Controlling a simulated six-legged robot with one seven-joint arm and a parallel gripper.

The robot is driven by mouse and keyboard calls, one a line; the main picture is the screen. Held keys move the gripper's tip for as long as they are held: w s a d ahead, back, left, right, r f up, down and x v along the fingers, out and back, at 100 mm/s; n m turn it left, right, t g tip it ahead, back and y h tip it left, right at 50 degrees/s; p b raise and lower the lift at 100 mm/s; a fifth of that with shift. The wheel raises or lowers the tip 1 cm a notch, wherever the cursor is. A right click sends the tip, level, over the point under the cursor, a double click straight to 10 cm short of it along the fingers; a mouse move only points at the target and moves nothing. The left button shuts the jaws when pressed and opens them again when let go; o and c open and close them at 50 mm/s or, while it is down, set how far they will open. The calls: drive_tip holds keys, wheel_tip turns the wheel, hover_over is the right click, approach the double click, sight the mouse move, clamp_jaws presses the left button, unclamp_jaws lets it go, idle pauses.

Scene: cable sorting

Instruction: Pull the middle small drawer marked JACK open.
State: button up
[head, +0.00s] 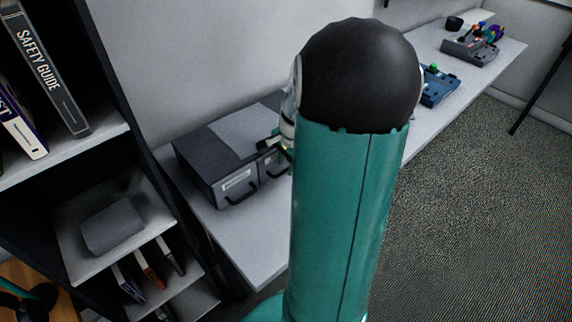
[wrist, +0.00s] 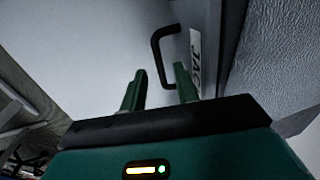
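The grey drawer unit (head: 205,142) stands on the long desk against the wall in the head view. The wrist view shows the drawer front with a white label (wrist: 195,58) reading JAC, its end cut off by my finger, and a dark bent handle (wrist: 157,55). My gripper (wrist: 158,88) has its two green fingers apart, one on each side of the handle's near end in the picture. I cannot tell whether they touch it. In the head view my gripper (head: 271,141) is at the unit's front, largely hidden behind my arm. The drawer looks shut.
Another labelled drawer front (head: 237,184) with its own handle is at the left. The desk (head: 243,232) is bare in front of the unit. A dark bookshelf (head: 100,150) stands at the left. Blue (head: 437,88) and grey (head: 470,48) devices lie farther along the desk.

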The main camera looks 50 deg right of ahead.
drive_tip(key=shift+w+f, duration=0.1)
drive_tip(key=shift+f, duration=0.45)
drive_tip(key=shift+c, duration=0.4)
clamp_jaws()
